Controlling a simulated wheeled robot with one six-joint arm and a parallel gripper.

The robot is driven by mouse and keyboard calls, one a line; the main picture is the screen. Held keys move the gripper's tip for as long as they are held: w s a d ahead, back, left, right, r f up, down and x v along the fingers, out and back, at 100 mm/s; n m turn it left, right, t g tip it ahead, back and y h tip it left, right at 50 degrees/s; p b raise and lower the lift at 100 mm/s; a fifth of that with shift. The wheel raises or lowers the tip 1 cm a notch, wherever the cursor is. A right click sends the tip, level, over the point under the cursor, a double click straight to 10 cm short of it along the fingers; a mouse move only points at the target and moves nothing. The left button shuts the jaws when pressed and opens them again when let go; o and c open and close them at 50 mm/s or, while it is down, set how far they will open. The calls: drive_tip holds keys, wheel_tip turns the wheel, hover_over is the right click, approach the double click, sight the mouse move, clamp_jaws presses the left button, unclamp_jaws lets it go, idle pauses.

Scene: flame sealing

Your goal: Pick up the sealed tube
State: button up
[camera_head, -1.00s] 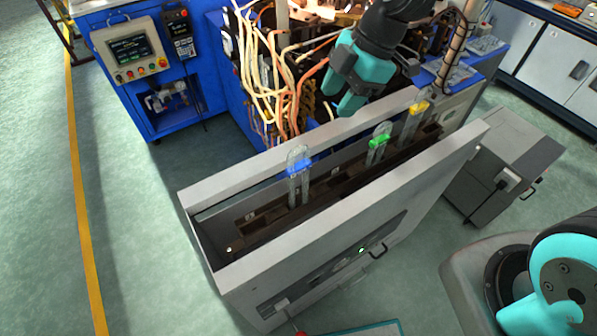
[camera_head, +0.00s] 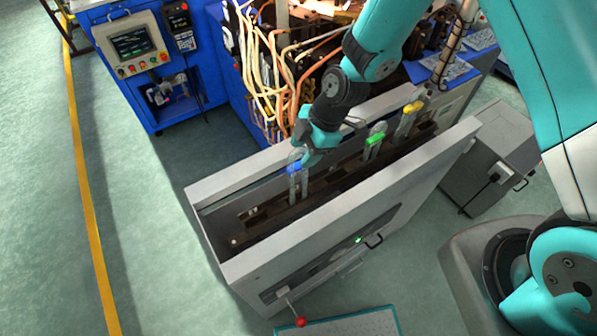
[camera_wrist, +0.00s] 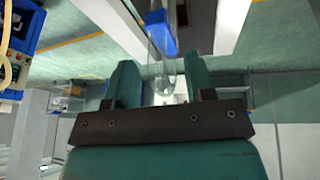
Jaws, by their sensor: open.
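Three clear tubes stand upright in the slotted top of a grey cabinet, with a blue clip (camera_head: 294,168), a green clip (camera_head: 376,139) and a yellow clip (camera_head: 413,107). I cannot tell from the clips which tube is the sealed one. My gripper (camera_head: 306,161) is at the upper part of the blue-clipped tube, partly covering it in the head view. In the wrist view my gripper (camera_wrist: 162,80) is open, and the clear end of the tube (camera_wrist: 161,68) shows between its two fingers, with the blue clip (camera_wrist: 162,38) beyond. Contact cannot be made out.
The grey cabinet (camera_head: 340,215) has raised walls on both long sides of the tube row. Behind it is a blue machine with orange cables (camera_head: 262,75). A control panel (camera_head: 135,45) stands at the upper left. The green floor at left is clear.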

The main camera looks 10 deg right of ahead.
drive_tip(key=shift+a+f, duration=0.15)
drive_tip(key=shift+f, duration=0.2)
drive_tip(key=shift+c, duration=0.2)
clamp_jaws()
drive_tip(key=shift+r, duration=0.1)
